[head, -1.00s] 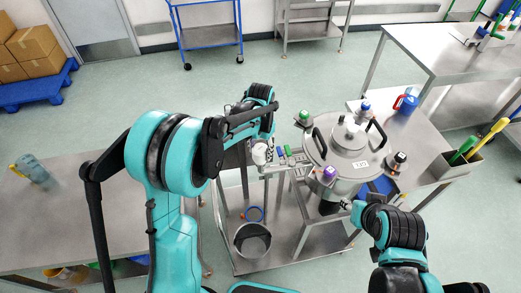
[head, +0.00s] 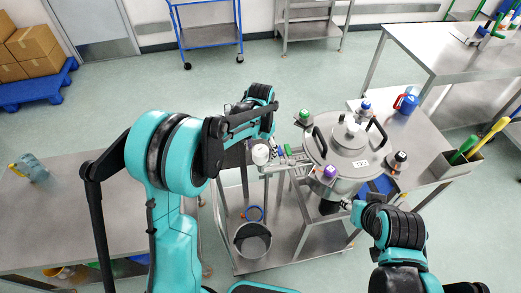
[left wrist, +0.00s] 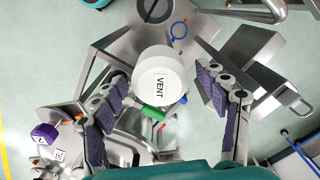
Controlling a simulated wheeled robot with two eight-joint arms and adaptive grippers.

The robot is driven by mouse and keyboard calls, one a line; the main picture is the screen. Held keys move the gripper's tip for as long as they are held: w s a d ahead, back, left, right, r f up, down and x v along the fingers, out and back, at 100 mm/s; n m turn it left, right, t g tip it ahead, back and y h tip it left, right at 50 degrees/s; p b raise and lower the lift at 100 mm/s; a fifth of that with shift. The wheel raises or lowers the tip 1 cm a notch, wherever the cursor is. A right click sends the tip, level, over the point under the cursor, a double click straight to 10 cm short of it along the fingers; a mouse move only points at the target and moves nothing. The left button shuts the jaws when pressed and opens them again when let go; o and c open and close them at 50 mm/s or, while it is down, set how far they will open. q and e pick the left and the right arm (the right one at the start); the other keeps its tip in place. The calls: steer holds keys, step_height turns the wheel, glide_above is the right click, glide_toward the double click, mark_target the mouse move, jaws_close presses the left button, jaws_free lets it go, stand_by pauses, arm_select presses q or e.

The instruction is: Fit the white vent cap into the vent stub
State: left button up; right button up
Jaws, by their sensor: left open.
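The white vent cap (left wrist: 160,82), round and labelled VENT, sits between the two spread fingers of my left gripper (left wrist: 168,95) in the left wrist view, with gaps on both sides. In the head view the cap (head: 260,154) shows just below my left wrist, beside the steel vessel (head: 345,150). My left gripper is open and not closed on the cap. My right gripper (head: 346,205) is near the vessel's lower front; its fingers are too small to read. I cannot pick out the vent stub with certainty.
Green, blue, black and purple (head: 330,171) caps stand around the vessel's lid. A green-handled fitting (left wrist: 152,113) lies close to the vent cap. A bucket (head: 252,241) is on the cart's lower shelf.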

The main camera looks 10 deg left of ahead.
arm_select(q)
steer(key=shift+r, duration=0.15)
steer(key=shift+r+p, duration=2.15)
steer(key=shift+r, duration=1.25)
steer(key=s+a+f+n+t+b, duration=0.2)
steer(key=s+f+b, duration=0.3)
steer(key=s+b, duration=0.4)
steer(key=s+a+f+n+t+b, duration=0.2)
steer(key=s+a+f+t+b, duration=0.2)
steer(key=s+b, duration=0.6)
steer(key=s+f+t, duration=0.1)
steer(key=s, duration=0.1)
steer(key=shift+s+a+f, duration=0.15)
steer(key=shift+s+f, duration=0.1)
steer(key=shift+s, duration=0.05)
